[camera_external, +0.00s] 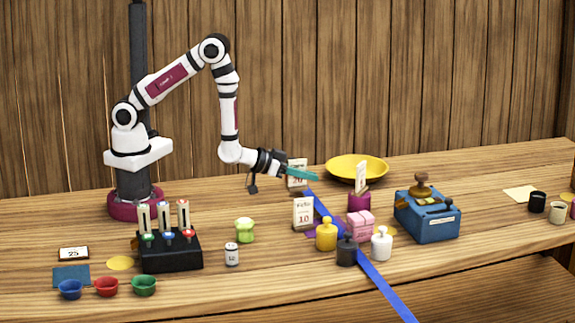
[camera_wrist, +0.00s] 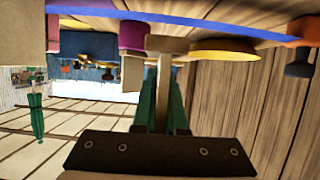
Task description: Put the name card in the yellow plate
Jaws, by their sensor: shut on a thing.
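My gripper (camera_external: 312,174) reaches in from the left with its teal fingers pointing right; it also shows in the wrist view (camera_wrist: 165,100). It is shut on a pale upright card on a foot, the likely name card (camera_wrist: 166,62), seen edge-on as a T shape. In the external view the card (camera_external: 297,183) shows above and below the fingers, with a dark number, its middle covered. I cannot tell whether its foot touches the table. The yellow plate (camera_external: 356,167) lies at the back, right of my gripper; it also shows in the wrist view (camera_wrist: 225,48). It looks empty.
A similar "10" card (camera_external: 303,213) stands in front of my gripper. A purple cup (camera_external: 359,203) with a pale card in it stands before the plate. A blue strip (camera_external: 375,276) crosses the table. Bottles, pink blocks (camera_external: 360,222) and a blue box (camera_external: 427,220) stand nearby.

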